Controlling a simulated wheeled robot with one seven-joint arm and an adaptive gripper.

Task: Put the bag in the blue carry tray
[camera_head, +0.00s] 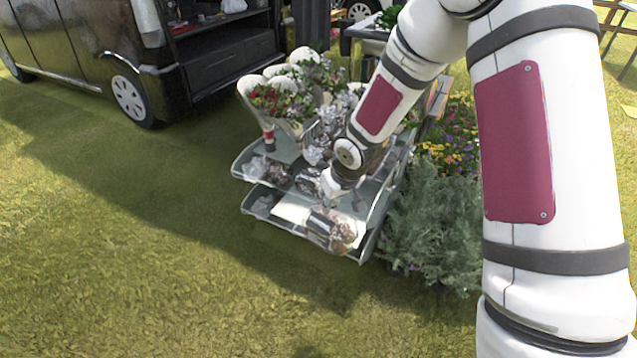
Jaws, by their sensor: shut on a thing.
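My gripper (326,212) reaches down over the lower front shelf of a grey-green display stand. It is shut on a clear bag (343,235) with brown contents, at the right part of that shelf. The fingertips are small and partly hidden by the wrist and the bag's shine. I cannot tell whether the bag still touches the shelf. No tray that is clearly blue can be made out in this view.
The stand (247,203) holds more clear bags (278,174) on its upper shelf and wrapped bouquets (290,92) behind. Bushy grey-green plants (432,225) and flowers (462,140) crowd its right side. A dark van (100,55) stands at back left. Open grass lies left and in front.

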